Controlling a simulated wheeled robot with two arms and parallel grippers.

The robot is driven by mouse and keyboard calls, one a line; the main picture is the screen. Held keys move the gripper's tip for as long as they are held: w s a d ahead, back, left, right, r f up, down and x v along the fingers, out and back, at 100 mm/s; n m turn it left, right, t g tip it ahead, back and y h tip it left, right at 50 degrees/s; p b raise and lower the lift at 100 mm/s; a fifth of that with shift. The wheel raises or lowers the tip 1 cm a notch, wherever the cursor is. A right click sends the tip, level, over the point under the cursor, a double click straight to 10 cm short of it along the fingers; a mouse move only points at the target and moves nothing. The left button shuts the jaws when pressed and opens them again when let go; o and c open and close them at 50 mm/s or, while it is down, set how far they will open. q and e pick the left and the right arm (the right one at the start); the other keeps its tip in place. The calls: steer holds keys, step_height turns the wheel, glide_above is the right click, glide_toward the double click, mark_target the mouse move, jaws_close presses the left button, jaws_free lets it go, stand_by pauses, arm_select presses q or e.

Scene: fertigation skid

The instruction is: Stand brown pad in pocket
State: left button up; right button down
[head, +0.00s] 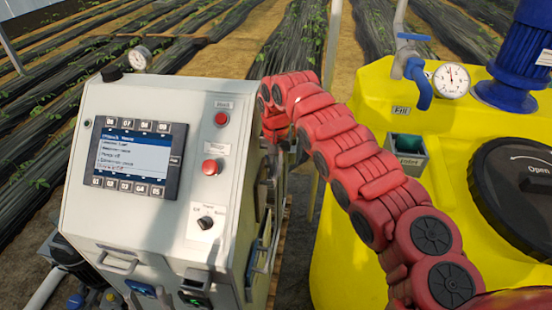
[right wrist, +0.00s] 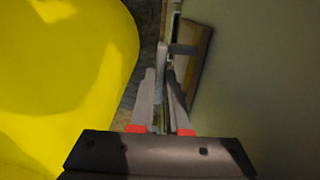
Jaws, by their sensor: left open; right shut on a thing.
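My right gripper shows in the right wrist view (right wrist: 160,88), its two grey fingers close together and pointing down the gap beside the cabinet. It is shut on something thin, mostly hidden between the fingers. Just beyond the fingertips is a brown-edged flat thing (right wrist: 205,62), probably the brown pad, standing tilted against the cabinet side. I cannot tell whether it is the thing held. In the head view a grey frame-like holder (head: 263,250), perhaps the pocket, is on the cabinet's right side. My left gripper is out of view.
The white control cabinet (head: 140,215) with screen and buttons stands at left. The yellow tank (head: 345,240) with gauge, blue tap and black lid stands at right. A narrow gap lies between them. A small grey box (head: 408,155) is on the tank.

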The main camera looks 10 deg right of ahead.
steer(key=shift+d+f, duration=0.1)
steer(key=shift+f, duration=0.85)
steer(key=shift+s+f, duration=0.1)
steer(key=shift+f, duration=1.15)
step_height(320, 180, down, 14)
steer(key=b, duration=0.6)
steer(key=shift+f, duration=0.1)
steer(key=c, duration=0.8)
jaws_free()
